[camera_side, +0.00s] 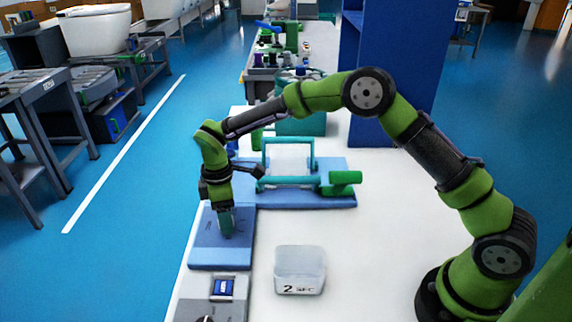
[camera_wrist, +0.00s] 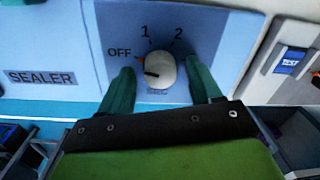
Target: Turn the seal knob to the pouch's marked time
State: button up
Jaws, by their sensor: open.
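The seal knob (camera_wrist: 161,71) is a pale round dial on the blue sealer panel (camera_wrist: 222,30) in the wrist view. Labels OFF, 1 and 2 run around it from left to upper right. A dark mark on the knob points left and slightly down, and an orange mark shows near OFF. My gripper (camera_wrist: 160,65) is open, with one teal finger on each side of the knob and gaps between. In the side view my gripper (camera_side: 227,222) is low over the blue panel and hides the knob. A translucent pouch-like container (camera_side: 300,262) is marked "2 SEC".
The blue sealer base (camera_side: 335,200) with teal bars stands behind the panel. A grey box with a blue label (camera_side: 222,288) sits in front of it; it also shows at the right in the wrist view (camera_wrist: 291,62). The white bench (camera_side: 375,235) is clear right of the container.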

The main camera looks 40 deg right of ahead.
jog(key=shift+c, duration=0.3)
jog(key=c, duration=1)
jog(key=shift+m, duration=0.3)
jog(key=m, duration=0.9)
jog(key=o, duration=1.1)
jog(key=shift+c, duration=0.2)
